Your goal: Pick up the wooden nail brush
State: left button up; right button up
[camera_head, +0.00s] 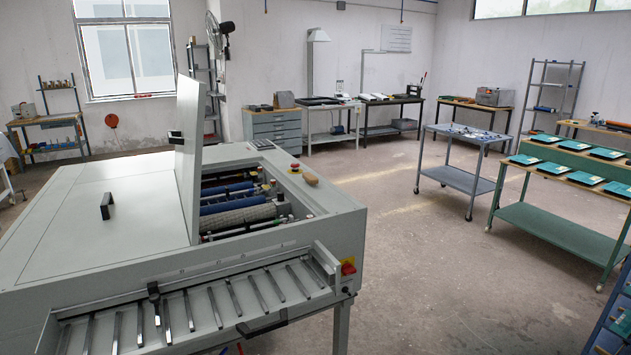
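A small tan-brown rounded object, which looks like the wooden nail brush (311,179), lies on the right part of the grey plate processor's top (333,196). It is just right of a red knob (295,167). It is small in the picture, so its bristles cannot be made out. Neither of my grippers is in the camera_head view.
The processor's lid (190,160) stands raised, with rollers (240,217) exposed in the opening. A slatted outfeed tray (200,308) runs along the near side. A blue-grey cart (455,178) and a green table (560,228) stand right. The floor between is clear.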

aim_at(309, 176)
jog(key=i+l+u, duration=0.1)
jog(key=l, duration=0.25)
jog(key=i+l, duration=0.3)
jog(key=i+l+u, duration=0.15)
jog(key=l, duration=0.3)
jog(key=i+l, duration=0.25)
jog(key=l, duration=0.15)
jog(key=i+l+u, duration=0.15)
jog(key=l, duration=0.25)
